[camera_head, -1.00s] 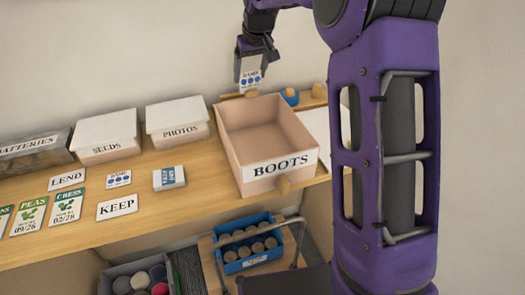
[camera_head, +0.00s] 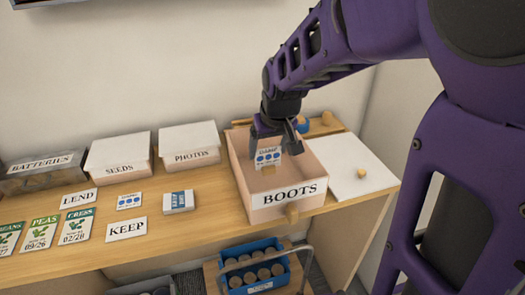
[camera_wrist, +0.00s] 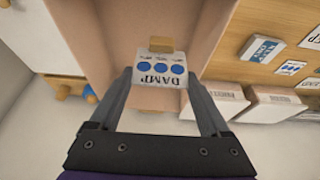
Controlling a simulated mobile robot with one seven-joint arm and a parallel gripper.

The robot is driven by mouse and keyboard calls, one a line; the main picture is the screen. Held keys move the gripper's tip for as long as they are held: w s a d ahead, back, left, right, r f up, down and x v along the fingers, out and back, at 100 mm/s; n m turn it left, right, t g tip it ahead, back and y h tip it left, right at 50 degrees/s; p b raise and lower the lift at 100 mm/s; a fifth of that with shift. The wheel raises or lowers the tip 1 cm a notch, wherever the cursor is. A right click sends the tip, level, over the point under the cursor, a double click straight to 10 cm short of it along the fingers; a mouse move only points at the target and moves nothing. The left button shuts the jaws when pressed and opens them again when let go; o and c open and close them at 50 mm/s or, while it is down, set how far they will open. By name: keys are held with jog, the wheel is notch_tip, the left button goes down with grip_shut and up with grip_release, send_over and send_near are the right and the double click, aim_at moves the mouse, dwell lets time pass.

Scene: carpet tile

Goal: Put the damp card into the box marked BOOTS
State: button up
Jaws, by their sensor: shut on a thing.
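The damp card (camera_head: 268,157) is white with a row of blue dots. My gripper (camera_head: 280,138) is shut on it and holds it over the open box marked BOOTS (camera_head: 287,194), with the card at or just inside the rim. The wrist view shows the card (camera_wrist: 158,71) between my gripper's fingertips (camera_wrist: 160,76), its word DAMP upside down, with the box's inside (camera_wrist: 120,35) around it. I cannot tell whether the card touches the box floor.
Lidded boxes marked SEEDS (camera_head: 118,153) and PHOTOS (camera_head: 189,147) and a BATTERIES box (camera_head: 42,172) stand to the left. A similar dotted card (camera_head: 129,201) and a small blue-and-white pack (camera_head: 178,202) lie on the shelf. A white panel (camera_head: 350,170) lies right of the BOOTS box.

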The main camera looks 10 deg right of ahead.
aim_at(268, 173)
notch_tip(268, 173, down, 9)
jog(key=shift+r+b, duration=0.15)
jog(key=shift+b, duration=0.25)
jog(key=shift+f, duration=0.25)
jog(key=o, duration=1.5)
jog(key=shift+r, duration=0.1)
jog(key=shift+o, duration=0.2)
jog(key=shift+r, duration=0.1)
